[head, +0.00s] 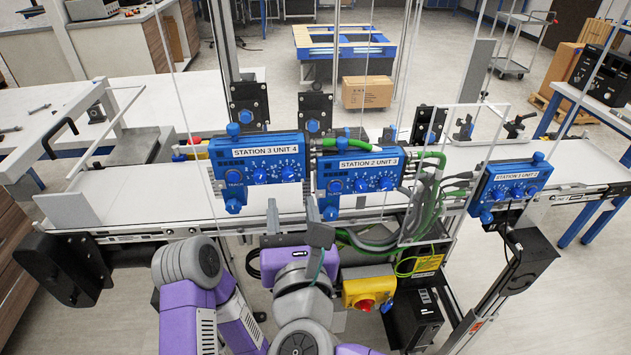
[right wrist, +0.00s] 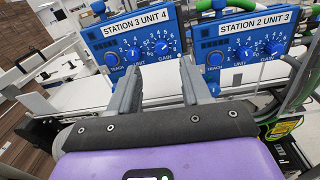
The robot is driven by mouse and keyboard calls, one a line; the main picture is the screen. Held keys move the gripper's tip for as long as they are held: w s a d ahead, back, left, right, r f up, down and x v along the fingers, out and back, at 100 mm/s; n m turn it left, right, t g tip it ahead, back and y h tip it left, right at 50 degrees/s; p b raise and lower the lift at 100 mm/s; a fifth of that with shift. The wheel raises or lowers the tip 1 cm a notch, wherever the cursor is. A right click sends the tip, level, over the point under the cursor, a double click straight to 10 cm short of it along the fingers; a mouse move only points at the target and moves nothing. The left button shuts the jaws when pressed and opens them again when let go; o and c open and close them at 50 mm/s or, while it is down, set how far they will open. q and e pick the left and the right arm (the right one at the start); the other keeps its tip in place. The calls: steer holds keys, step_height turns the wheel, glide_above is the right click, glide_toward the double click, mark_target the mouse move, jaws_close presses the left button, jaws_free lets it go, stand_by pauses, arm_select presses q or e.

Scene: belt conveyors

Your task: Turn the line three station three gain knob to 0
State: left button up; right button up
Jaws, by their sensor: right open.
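The blue panel labelled STATION 3 UNIT 4 (head: 255,143) stands behind the belt's front rail. Its gain knob (head: 288,173) is the right-hand blue knob, with numbers around it. In the right wrist view the gain knob (right wrist: 163,46) shows above the gap between my fingers; its pointer setting is too small to read. My right gripper (head: 292,204) is open and empty, its fingers pointing up at the panel from in front and below. In the right wrist view the gripper (right wrist: 160,72) appears apart from the knob. My left gripper is not in view.
Panels labelled STATION 2 UNIT 3 (head: 360,178) and another blue one (head: 510,187) stand to the right. Green hoses (head: 428,185) hang beside the middle panel. A yellow box with a red button (head: 368,292) sits below the belt (head: 150,205).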

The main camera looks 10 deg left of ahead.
mark_target(288, 176)
steer(key=x, duration=0.7)
steer(key=shift+w+d, duration=0.1)
steer(key=shift+c, duration=0.5)
jaws_close()
